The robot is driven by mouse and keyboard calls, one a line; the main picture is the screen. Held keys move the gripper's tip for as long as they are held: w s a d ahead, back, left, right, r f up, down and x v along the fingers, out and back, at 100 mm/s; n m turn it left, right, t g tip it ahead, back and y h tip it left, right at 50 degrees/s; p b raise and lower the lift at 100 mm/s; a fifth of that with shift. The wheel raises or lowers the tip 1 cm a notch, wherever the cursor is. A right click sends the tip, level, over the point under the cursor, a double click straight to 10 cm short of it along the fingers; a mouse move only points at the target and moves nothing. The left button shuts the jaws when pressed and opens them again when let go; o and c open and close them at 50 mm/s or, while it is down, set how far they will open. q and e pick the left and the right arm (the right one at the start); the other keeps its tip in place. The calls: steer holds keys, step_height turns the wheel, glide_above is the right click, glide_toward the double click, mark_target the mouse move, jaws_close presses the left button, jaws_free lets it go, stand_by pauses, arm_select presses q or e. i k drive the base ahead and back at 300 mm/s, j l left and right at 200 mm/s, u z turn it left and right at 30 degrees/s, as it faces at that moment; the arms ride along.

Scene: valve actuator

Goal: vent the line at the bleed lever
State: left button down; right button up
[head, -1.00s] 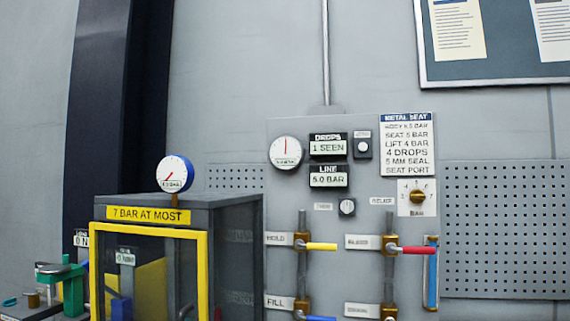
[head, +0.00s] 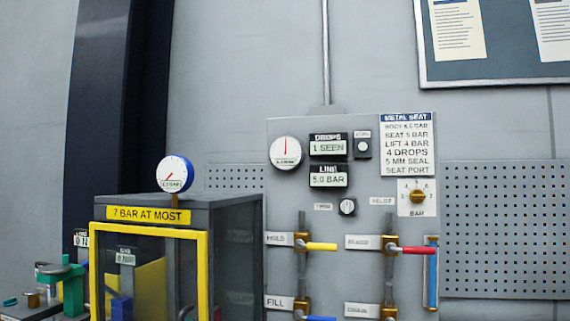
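In the head view a grey valve panel stands at centre right. Its red-handled lever (head: 418,250) sits upper right, pointing right; the label (head: 370,242) beside it is blurred and looks like "BLEED". A yellow lever (head: 321,246) labelled HOLD (head: 279,239) also points right. A blue lever (head: 321,319) by the FILL label (head: 279,302) is cut by the bottom edge. The LINE display (head: 329,180) reads 5.0 BAR and the DROPS display (head: 329,148) reads 1 SEEN. Neither gripper is in view.
A yellow-framed test enclosure (head: 150,232) marked "7 BAR AT MOST" stands left of the panel, with a blue-rimmed gauge (head: 175,173) on top. A green clamp device (head: 68,283) is at far left. A blue upright bar (head: 432,275) stands just right of the red lever.

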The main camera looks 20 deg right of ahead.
mark_target(391, 248)
steer(key=z, duration=1.3)
